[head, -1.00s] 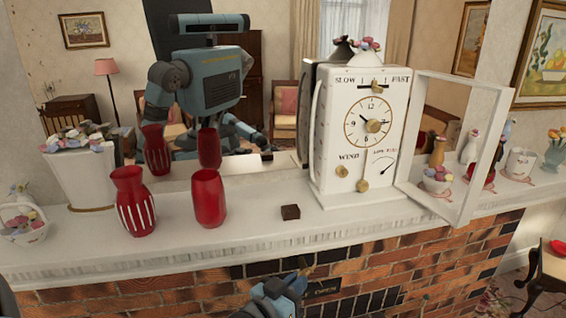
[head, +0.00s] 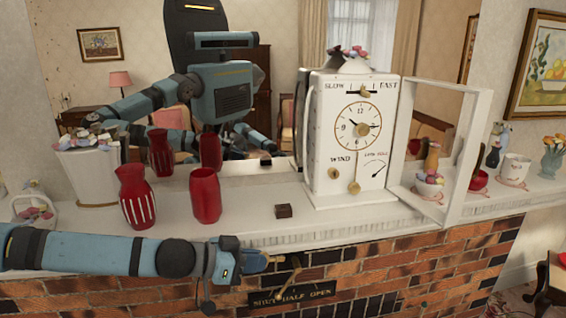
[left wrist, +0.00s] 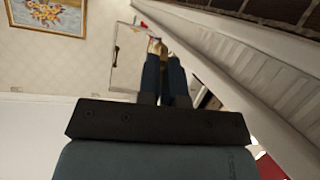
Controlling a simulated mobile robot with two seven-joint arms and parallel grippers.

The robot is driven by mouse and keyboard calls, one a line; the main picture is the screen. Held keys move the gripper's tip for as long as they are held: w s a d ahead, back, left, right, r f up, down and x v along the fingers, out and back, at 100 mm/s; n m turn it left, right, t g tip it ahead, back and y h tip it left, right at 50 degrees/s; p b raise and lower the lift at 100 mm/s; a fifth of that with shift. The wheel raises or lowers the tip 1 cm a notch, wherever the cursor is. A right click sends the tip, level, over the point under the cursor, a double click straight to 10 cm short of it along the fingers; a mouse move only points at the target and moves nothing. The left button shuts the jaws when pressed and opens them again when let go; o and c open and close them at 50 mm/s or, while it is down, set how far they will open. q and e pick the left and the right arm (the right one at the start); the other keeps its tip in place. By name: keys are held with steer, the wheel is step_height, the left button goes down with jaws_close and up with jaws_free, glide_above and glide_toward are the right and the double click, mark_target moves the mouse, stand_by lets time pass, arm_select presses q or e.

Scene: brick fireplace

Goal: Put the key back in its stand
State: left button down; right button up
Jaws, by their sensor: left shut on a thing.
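My left gripper (head: 262,262) reaches in from the left, in front of the brick below the mantel edge. It is shut on a small brass key (head: 279,259), which pokes out past the fingertips. In the left wrist view the key (left wrist: 155,46) shows as a brass piece at the ends of the dark fingers (left wrist: 165,72); its full shape is hidden. The small dark brown block that looks like the stand (head: 283,211) sits on the mantel, above and slightly right of the gripper, left of the clock. My right gripper is out of view.
A white clock (head: 352,140) stands on the mantel (head: 250,233), its front door frame (head: 468,160) swung open rightward. Red vases (head: 205,195) stand left of the block. A lever (head: 296,263) and its plate (head: 292,296) are close to the gripper. A mirror backs the mantel.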

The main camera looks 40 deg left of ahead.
arm_select(q)
steer(key=shift+s+r+m+g+h, duration=0.25)
steer(key=shift+r+m+g+h, duration=0.15)
steer(key=shift+r+m+g, duration=0.25)
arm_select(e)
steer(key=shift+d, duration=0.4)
arm_select(q)
steer(key=shift+a, duration=0.1)
steer(key=shift+r, duration=0.15)
